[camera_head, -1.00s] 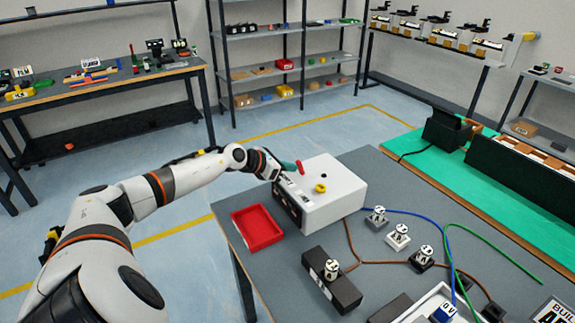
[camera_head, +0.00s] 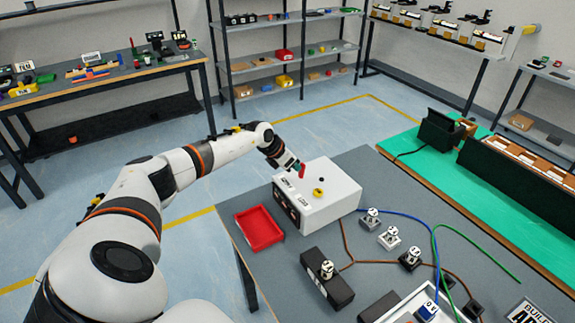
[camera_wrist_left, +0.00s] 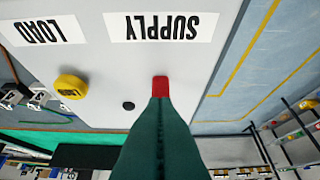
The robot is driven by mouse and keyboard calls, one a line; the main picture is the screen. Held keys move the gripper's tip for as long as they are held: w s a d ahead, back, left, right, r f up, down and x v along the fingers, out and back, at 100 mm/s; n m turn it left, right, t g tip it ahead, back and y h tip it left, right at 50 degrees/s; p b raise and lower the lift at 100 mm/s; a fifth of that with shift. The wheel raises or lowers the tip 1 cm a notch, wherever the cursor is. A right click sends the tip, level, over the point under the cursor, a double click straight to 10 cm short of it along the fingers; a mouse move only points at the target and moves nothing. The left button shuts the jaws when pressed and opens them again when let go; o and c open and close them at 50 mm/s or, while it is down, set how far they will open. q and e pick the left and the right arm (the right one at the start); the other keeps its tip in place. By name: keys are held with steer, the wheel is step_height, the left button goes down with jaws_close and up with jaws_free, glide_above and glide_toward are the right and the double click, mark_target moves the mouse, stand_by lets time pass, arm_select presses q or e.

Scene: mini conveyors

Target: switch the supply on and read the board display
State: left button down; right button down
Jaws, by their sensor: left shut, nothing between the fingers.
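The white supply box (camera_head: 335,200) stands on the grey bench, with SUPPLY (camera_wrist_left: 162,26) and LOAD (camera_wrist_left: 45,31) labels, upside down in the left wrist view. A yellow knob (camera_head: 318,192) is on its top by LOAD. A red piece (camera_wrist_left: 160,86) is on the SUPPLY side, right at my fingertips; I cannot tell whether they touch it. My left gripper (camera_head: 298,166) is shut and empty, reaching down over the box's far left part. A white-edged board (camera_head: 395,308) is partly cut off at the bottom, with a blue part (camera_head: 427,310) whose marking is too small to read surely.
A red tray (camera_head: 259,229) lies left of the box. A dark block (camera_head: 327,281) and several small marked blocks with blue, brown and green wires lie on the bench (camera_head: 400,190). A green mat (camera_head: 435,180) with dark bins is at right. Shelves stand behind.

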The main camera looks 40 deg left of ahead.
arm_select(q)
steer(key=shift+w+f, duration=0.1)
steer(key=shift+f, duration=0.05)
steer(key=shift+r, duration=0.3)
steer(key=shift+r+p, duration=0.55)
steer(key=shift+r, duration=0.05)
